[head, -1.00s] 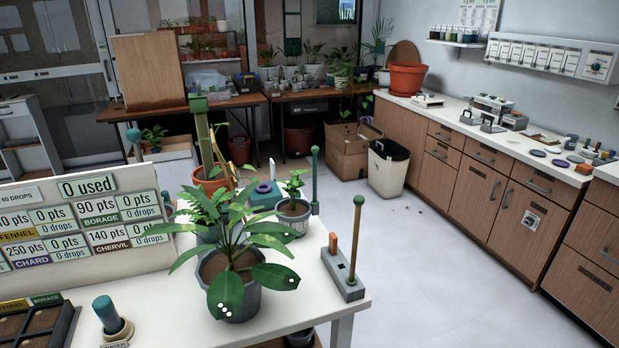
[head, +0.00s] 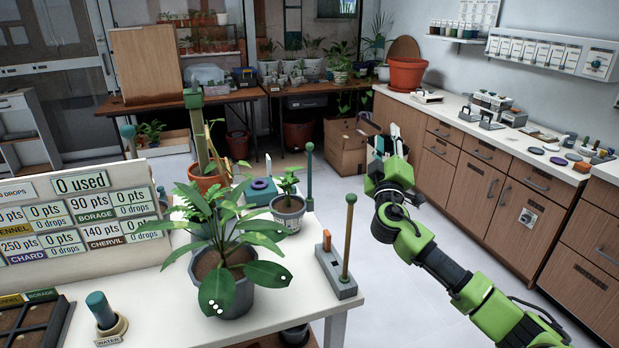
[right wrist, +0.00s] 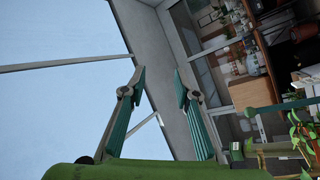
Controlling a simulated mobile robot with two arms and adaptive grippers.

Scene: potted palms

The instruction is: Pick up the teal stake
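A teal stake (head: 309,176) with a round top stands upright at the back right of the white table, beside a small potted plant (head: 288,207). A second stake (head: 348,238), brownish with a green round top, stands in a grey block (head: 336,274) at the table's right edge. My right gripper (head: 384,150) is raised to the right of the teal stake, apart from it. In the right wrist view its fingers (right wrist: 160,72) are spread with nothing between them. A dark teal bar (right wrist: 280,106) crosses the right of that view; I cannot tell whether it is the stake. My left gripper is out of view.
A large potted plant (head: 228,265) stands on the front of the table. A score board (head: 85,215) and a teal-handled water tool (head: 101,310) are at left. A potted palm (head: 205,180) is behind. Open floor lies right of the table.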

